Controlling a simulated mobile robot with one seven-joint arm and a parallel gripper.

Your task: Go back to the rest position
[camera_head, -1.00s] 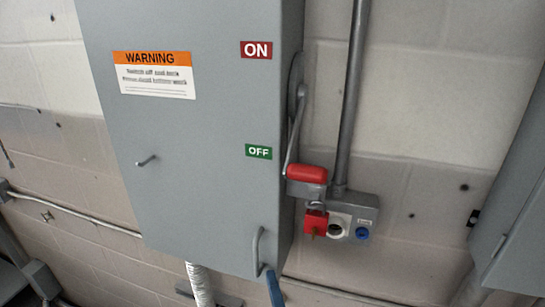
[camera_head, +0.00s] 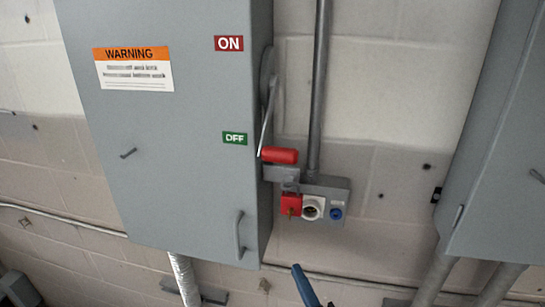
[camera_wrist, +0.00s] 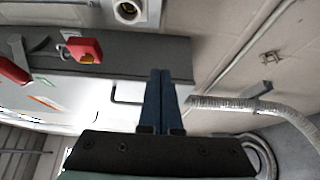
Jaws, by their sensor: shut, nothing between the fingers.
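My gripper (camera_wrist: 160,72) shows blue fingers held together and empty in the wrist view. In the head view only its blue tip (camera_head: 298,270) shows at the bottom edge, right of and below the grey cabinet (camera_head: 170,190). It looks apart from the cabinet's lower handle (camera_head: 239,236). The rest of my arm is hidden. The red-gripped switch lever (camera_head: 280,156) points down by the green OFF label (camera_head: 235,138). A red padlock (camera_head: 291,204) hangs under the lever; it also shows in the wrist view (camera_wrist: 84,50).
A white round socket (camera_head: 312,208) and a blue knob (camera_head: 336,213) sit on a box below a vertical conduit (camera_head: 321,90). A second grey cabinet (camera_head: 505,160) stands at right. Flexible conduit (camera_head: 185,278) runs below the first cabinet.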

